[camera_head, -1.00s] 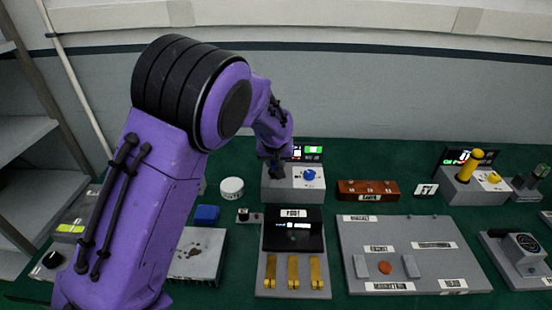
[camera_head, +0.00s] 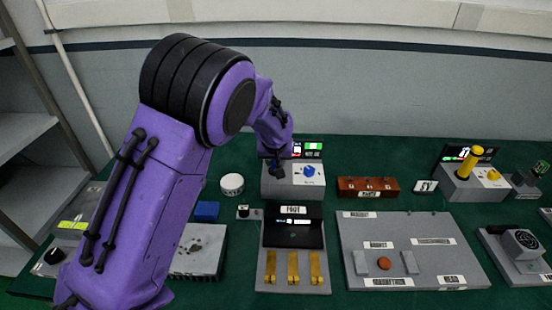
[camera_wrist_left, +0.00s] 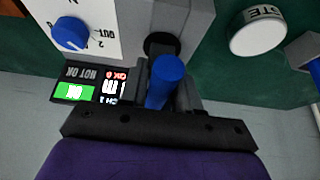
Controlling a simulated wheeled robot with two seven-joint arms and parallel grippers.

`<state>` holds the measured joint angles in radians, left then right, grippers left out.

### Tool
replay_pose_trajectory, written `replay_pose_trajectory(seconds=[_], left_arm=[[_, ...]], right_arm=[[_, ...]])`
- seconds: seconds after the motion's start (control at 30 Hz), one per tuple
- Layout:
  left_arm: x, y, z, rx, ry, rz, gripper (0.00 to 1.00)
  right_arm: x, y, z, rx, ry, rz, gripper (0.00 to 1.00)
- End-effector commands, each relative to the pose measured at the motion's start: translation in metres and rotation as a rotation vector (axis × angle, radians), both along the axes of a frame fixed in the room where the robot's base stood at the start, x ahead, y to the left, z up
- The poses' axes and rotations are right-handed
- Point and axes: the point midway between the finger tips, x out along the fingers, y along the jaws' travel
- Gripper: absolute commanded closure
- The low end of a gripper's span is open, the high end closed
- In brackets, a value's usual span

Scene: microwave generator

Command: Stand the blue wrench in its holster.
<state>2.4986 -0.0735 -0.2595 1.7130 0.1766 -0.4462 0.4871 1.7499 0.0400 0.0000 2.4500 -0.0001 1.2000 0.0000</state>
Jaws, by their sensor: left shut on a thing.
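My left gripper (camera_head: 276,169) is at the left end of a grey box (camera_head: 292,190) at the back of the bench. In the left wrist view, its dark fingers (camera_wrist_left: 165,88) are shut on the blue wrench (camera_wrist_left: 165,78), of which I see only a blue rounded shaft. A black round piece (camera_wrist_left: 161,43) sits at the far end of the shaft, against the grey box. I cannot tell whether it is the holster or part of the wrench. The wrench is hidden or too small to make out in the head view. My right gripper is out of view.
The grey box has a blue knob (camera_head: 309,171) and a display (camera_head: 308,149) with a lit green patch. A white round tin (camera_head: 232,184) and a blue block (camera_head: 207,211) lie to the left. A brown block (camera_head: 368,188) stands to the right.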

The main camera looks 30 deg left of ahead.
Motion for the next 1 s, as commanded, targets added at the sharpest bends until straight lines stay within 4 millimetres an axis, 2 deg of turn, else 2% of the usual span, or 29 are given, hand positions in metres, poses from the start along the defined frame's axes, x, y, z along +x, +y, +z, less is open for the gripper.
replay_pose_trajectory(seconds=[0.67,0.7,0.77,1.0], left_arm=[[0.0005,0.0002,-0.0014,0.000,-0.002,0.000,1.00],[0.0006,0.0001,-0.0021,0.000,-0.002,0.000,0.59],[0.0006,0.0001,-0.0023,0.000,-0.002,0.000,0.39],[-0.0002,0.0000,-0.0036,-0.001,0.001,0.000,0.39]], right_arm=[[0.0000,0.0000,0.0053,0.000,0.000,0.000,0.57],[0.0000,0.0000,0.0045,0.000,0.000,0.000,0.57],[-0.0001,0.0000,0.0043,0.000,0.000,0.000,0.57],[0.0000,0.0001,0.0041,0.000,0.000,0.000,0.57]])
